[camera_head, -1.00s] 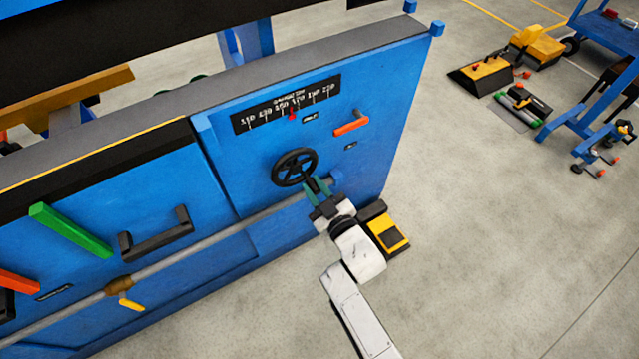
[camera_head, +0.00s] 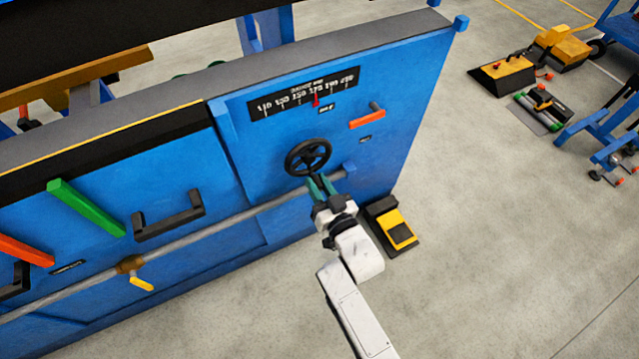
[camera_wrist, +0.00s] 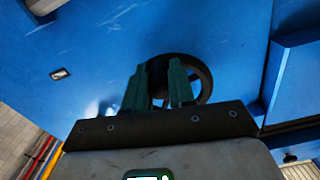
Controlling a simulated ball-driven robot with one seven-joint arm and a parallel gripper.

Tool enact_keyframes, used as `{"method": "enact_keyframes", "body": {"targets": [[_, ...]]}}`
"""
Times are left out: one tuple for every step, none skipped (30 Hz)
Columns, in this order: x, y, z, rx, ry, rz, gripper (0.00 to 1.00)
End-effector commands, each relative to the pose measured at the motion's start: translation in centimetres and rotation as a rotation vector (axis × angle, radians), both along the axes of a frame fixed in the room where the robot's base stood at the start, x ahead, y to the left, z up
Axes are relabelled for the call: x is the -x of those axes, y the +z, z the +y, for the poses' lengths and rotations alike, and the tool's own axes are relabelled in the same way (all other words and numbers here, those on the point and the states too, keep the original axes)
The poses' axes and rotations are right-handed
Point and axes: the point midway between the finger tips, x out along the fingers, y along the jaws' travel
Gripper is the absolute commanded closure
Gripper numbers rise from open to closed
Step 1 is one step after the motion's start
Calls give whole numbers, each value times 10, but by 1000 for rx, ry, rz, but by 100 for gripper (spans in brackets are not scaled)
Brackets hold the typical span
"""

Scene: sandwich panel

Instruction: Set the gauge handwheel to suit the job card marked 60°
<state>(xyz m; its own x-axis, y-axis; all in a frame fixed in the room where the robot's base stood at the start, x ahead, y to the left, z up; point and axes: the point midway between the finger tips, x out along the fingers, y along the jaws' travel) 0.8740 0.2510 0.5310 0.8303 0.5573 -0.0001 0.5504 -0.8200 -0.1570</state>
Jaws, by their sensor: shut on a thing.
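The black handwheel (camera_head: 308,158) is on the blue panel face, below a black scale strip (camera_head: 303,92) with white numbers. A red pointer (camera_head: 316,100) stands under the fourth number from the left; the digits are blurred, perhaps 170. My gripper (camera_head: 322,184) reaches up from below and its green fingers are shut on the lower rim of the wheel. In the wrist view the fingers (camera_wrist: 165,72) overlap the wheel (camera_wrist: 206,78), and hide part of its rim. I see no readable job card marked 60°.
An orange-red lever (camera_head: 367,119) is right of the wheel. A grey rail (camera_head: 228,218) runs just below it. A black bar handle (camera_head: 168,220) and a green lever (camera_head: 86,208) are further left. A yellow-black pedal box (camera_head: 397,228) stands on the floor, right of my gripper.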

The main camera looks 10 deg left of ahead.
Motion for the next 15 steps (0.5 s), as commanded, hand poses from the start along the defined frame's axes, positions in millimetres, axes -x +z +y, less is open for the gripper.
{"method": "enact_keyframes", "body": {"targets": [[1, -2, 0, 1, 2, 5, 100], [1, -2, 1, 1, 2, 5, 100], [1, -2, 1, 1, 2, 5, 100], [1, -2, 1, 2, 2, 5, 100], [1, -2, 1, 2, 2, 5, 100], [1, -2, 1, 1, 2, 4, 100], [1, -2, 1, 1, 2, 4, 100], [1, -2, 1, 2, 2, 5, 100], [2, -2, 1, 1, 2, 4, 75], [2, -2, 1, 2, 2, 3, 72], [1, -2, 1, 2, 2, 3, 69], [1, -2, 1, 2, 2, 3, 65], [1, -1, 1, 2, 1, 2, 62], [1, -1, 1, 2, 1, 2, 60], [1, -1, 1, 1, 1, 2, 56]]}}
